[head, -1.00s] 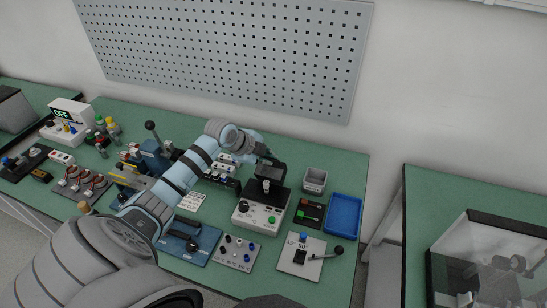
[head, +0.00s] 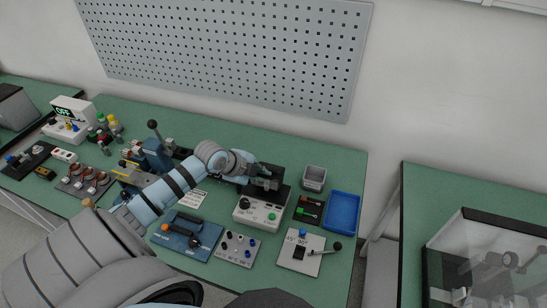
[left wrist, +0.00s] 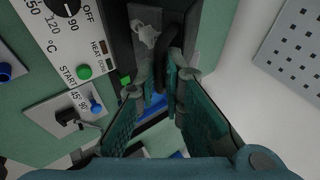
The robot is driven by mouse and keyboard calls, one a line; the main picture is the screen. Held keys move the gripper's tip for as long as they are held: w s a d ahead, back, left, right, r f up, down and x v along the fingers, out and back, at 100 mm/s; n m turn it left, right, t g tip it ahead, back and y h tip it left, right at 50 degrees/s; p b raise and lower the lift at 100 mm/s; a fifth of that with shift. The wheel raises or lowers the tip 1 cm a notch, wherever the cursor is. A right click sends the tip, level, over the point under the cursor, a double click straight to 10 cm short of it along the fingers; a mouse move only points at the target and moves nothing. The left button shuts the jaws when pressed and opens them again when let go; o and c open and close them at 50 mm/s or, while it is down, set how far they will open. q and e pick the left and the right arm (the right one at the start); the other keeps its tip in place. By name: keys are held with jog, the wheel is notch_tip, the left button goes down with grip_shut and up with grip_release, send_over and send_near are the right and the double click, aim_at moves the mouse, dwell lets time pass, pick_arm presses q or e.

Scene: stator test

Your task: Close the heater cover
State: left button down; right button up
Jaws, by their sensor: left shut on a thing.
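The heater (head: 258,213) is a white box with a black knob, a green button and a dark upper part. Its panel with the START button shows at upper left in the left wrist view (left wrist: 80,35). The dark heater cover (head: 262,171) is at the top of the heater, partly hidden by my left gripper (head: 262,180). In the left wrist view my left gripper (left wrist: 172,80) has its teal-padded fingers shut on a dark curved handle (left wrist: 162,55), seemingly the cover's. I cannot tell the cover's exact angle. My right gripper is not in view.
A grey bin (head: 314,178) and a blue tray (head: 342,212) stand right of the heater. A lever plate (head: 301,252), a button panel (head: 237,249) and a blue fixture (head: 186,236) lie in front. A blue press (head: 156,158) stands to the left.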

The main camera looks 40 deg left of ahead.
pick_arm(q)
jog(key=shift+s+d+f, duration=0.2)
jog(key=shift+s+f, duration=0.25)
jog(key=shift+s+d+f, duration=0.15)
jog(key=shift+s+f, duration=0.25)
jog(key=shift+s, duration=0.05)
jog(key=shift+s+d+f+b, duration=0.15)
jog(key=shift+s+f, duration=0.2)
jog(key=shift+f, duration=0.15)
jog(key=shift+s+d+f+b, duration=0.1)
jog(key=shift+s+f+b, duration=0.05)
jog(key=shift+s+f, duration=0.25)
jog(key=shift+s+d+f, duration=0.1)
jog(key=shift+s+f, duration=0.1)
jog(key=shift+f, duration=0.4)
jog(key=c, duration=1.8)
grip_release()
